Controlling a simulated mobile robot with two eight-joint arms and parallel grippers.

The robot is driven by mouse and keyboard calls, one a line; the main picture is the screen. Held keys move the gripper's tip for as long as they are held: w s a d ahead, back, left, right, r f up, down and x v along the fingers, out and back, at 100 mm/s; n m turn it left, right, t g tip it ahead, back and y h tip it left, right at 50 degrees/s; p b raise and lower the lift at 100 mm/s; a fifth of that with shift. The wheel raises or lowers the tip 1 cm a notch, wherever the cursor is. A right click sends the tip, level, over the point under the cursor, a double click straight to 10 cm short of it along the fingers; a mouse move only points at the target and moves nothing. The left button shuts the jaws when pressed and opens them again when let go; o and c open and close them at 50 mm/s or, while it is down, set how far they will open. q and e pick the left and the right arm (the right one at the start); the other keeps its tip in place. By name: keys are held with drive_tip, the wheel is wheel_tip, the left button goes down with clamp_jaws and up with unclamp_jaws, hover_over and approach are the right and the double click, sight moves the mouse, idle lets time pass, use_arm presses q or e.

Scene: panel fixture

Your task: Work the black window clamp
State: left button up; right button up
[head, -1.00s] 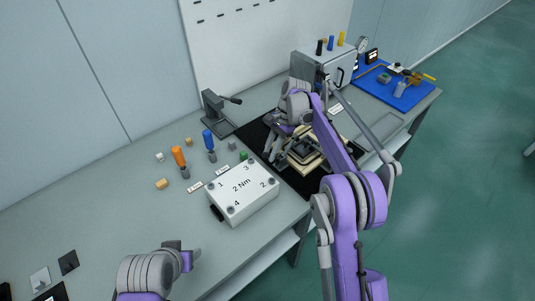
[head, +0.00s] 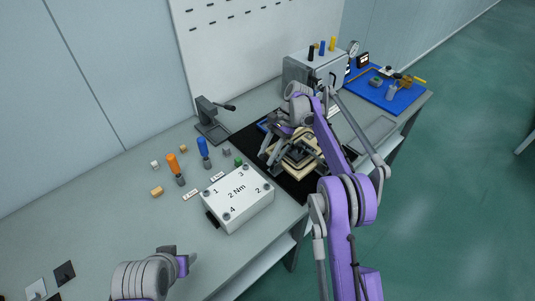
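The panel fixture (head: 297,163) is a stack of cream and dark frames on a black mat (head: 303,190) right of the table's middle. The black window clamp cannot be told apart from the dark parts there, as my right arm covers much of it. My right gripper (head: 272,158) reaches down at the fixture's left side; its fingers look spread, but contact with any part cannot be made out. My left gripper (head: 186,261) is at the bottom left above the table's front, away from the fixture; its finger opening is not clear.
A white box marked 2 Nm (head: 238,198) stands left of the mat. Orange (head: 173,165) and blue (head: 204,149) drivers stand behind it. A toggle press (head: 213,120), a grey cabinet (head: 315,72) and a blue mat (head: 387,90) with tools line the back.

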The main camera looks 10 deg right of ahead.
drive_tip(key=shift+o, duration=0.4)
drive_tip(key=shift+w+d+r, duration=0.1)
drive_tip(key=shift+d+r, duration=0.05)
drive_tip(key=shift+r, duration=0.1)
use_arm(q)
drive_tip(key=shift+t, duration=0.3)
drive_tip(key=w+r+p, duration=0.1)
drive_tip(key=r+p, duration=0.1)
drive_tip(key=r, duration=0.1)
drive_tip(key=w+r+p, duration=0.1)
drive_tip(key=shift+w+r, duration=0.15)
drive_tip(key=shift+w, duration=0.15)
use_arm(e)
drive_tip(key=v, duration=1)
drive_tip(key=shift+d+r, duration=0.1)
